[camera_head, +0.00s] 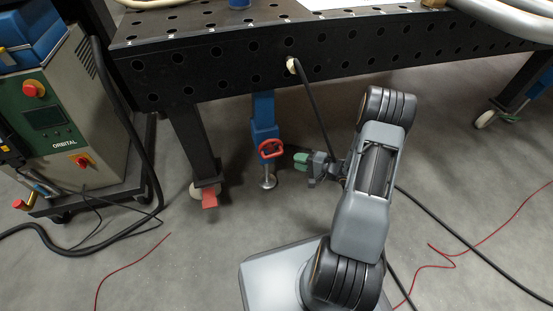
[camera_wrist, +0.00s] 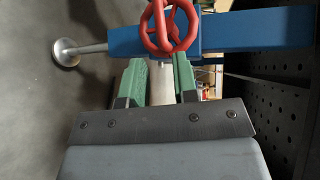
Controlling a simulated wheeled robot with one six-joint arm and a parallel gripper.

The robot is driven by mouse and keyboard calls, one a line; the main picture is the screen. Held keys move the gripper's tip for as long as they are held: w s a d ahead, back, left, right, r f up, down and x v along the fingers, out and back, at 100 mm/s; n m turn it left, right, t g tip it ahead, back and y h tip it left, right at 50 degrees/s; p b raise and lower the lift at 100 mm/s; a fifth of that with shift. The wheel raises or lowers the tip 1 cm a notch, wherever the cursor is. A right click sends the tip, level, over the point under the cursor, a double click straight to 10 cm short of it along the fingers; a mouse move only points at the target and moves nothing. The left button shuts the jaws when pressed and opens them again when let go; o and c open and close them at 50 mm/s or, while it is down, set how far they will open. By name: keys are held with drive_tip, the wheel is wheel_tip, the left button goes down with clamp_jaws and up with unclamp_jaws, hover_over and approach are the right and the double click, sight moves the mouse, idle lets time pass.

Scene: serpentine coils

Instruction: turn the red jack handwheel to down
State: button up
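The red jack handwheel (camera_head: 271,149) is mounted on the blue jack post (camera_head: 264,108) under the table edge in the head view. The post ends in a round metal foot (camera_head: 268,181) at the floor. My gripper (camera_head: 303,162) is just to the right of the wheel, apart from it. In the wrist view the red handwheel (camera_wrist: 172,28) is at the top centre, in front of the blue jack body (camera_wrist: 240,30). The wheel's turning marks cannot be read.
A black perforated table (camera_head: 330,45) stands above the jack. Its leg (camera_head: 195,140) with a caster and red pedal is left of the wheel. A black cable (camera_head: 315,105) hangs close to my gripper. A green-grey welding unit (camera_head: 75,120) stands at left.

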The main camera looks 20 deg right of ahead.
sight(277, 155)
drive_tip(key=b+x, duration=0.3)
drive_tip(key=x, duration=0.7)
drive_tip(key=shift+c, duration=0.2)
clamp_jaws()
